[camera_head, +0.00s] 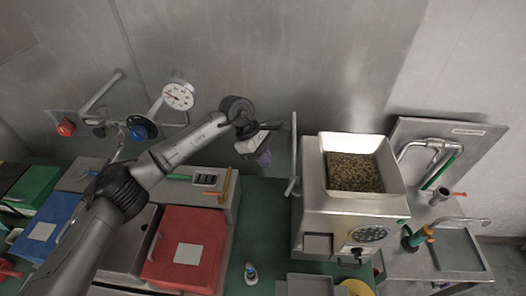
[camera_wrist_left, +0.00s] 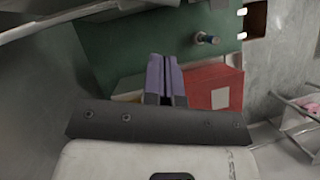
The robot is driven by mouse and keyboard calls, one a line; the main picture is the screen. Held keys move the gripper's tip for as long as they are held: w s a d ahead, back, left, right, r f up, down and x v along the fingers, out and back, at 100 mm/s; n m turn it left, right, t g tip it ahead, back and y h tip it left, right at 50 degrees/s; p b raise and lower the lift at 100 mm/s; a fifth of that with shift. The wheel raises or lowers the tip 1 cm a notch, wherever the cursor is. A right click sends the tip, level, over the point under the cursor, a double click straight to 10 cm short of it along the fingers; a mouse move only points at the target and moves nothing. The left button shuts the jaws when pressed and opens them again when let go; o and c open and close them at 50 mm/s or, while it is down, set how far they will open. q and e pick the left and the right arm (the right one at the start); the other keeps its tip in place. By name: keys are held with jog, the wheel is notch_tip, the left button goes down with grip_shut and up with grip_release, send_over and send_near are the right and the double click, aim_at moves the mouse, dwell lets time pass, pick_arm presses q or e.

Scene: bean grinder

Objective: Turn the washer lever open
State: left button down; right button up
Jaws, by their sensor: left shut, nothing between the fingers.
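My left gripper (camera_head: 264,158) is raised in front of the metal wall, left of the steel bean grinder (camera_head: 320,205). Its purple fingers are shut and empty, and they also show closed together in the left wrist view (camera_wrist_left: 164,78). A washer stand with a basin (camera_head: 460,250) is at the right. Beside it are a green-handled tap (camera_head: 441,170) and a green-and-orange lever-like fitting (camera_head: 418,238); I cannot tell which part is the washer lever. My left gripper is well away from both. My right gripper is not in view.
A hopper of beans (camera_head: 354,172) tops the grinder. A thin upright metal bar (camera_head: 294,150) stands between my gripper and the hopper. A red lid (camera_head: 188,248) and blue lid (camera_head: 45,230) are at left. Wall pipes carry a gauge (camera_head: 178,96).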

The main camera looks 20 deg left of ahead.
aim_at(290, 187)
pick_arm(q)
jog(key=d+r+p+x, duration=0.1)
jog(key=p+x, duration=0.2)
jog(key=x, duration=0.6)
jog(key=shift+d, duration=0.4)
jog(key=shift+f, duration=0.15)
